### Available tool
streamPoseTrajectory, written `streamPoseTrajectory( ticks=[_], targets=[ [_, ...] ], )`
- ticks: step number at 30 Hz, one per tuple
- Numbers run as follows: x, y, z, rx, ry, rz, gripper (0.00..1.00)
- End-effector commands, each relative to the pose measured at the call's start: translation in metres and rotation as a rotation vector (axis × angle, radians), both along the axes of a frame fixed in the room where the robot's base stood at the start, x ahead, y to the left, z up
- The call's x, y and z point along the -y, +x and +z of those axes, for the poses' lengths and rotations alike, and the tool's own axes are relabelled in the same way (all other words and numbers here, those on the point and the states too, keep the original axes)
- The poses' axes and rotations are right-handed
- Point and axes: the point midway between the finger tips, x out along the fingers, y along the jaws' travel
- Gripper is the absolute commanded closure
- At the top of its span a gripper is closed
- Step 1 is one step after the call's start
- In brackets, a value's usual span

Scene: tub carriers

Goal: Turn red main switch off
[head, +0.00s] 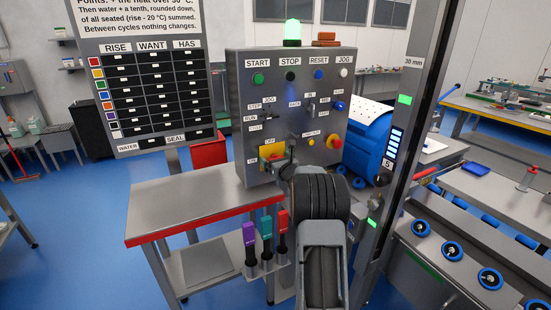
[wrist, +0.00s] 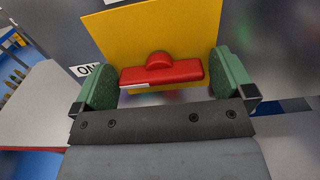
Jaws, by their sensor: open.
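The red main switch is a red bar handle (wrist: 160,73) with a round hub on a yellow plate (wrist: 150,30). In the wrist view the bar lies level, with a white mark at its left end, and an ON label (wrist: 86,70) stands left of the plate. In the head view the yellow plate (head: 268,151) is low on the grey control panel, with OFF above and ON at its left; my gripper (head: 281,161) partly hides the handle. My gripper's green pads (wrist: 165,77) are open, one beyond each end of the bar, with gaps showing.
The control panel (head: 300,105) carries several buttons and small switches, with a red emergency knob (head: 334,142) at its right. A red-edged steel table (head: 185,200) stands front left, with purple, teal and red-topped tools (head: 265,229) beside it. A grey post (head: 400,130) rises at the right.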

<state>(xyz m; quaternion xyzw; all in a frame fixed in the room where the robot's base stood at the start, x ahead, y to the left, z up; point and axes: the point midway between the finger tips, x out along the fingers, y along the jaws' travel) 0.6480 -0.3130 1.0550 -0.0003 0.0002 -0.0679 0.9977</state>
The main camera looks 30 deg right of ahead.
Motion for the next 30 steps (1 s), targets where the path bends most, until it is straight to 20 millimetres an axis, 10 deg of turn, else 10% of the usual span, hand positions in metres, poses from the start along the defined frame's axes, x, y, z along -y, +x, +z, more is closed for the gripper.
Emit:
streamPoseTrajectory(
  ticks=[11,24,30],
  targets=[
    [0.0005,0.0041,-0.0003,0.000,0.001,0.000,0.00],
    [0.0005,0.0039,-0.0002,0.000,0.001,0.000,0.40],
    [0.0004,0.0038,-0.0016,0.003,0.018,0.000,0.40]
  ],
)
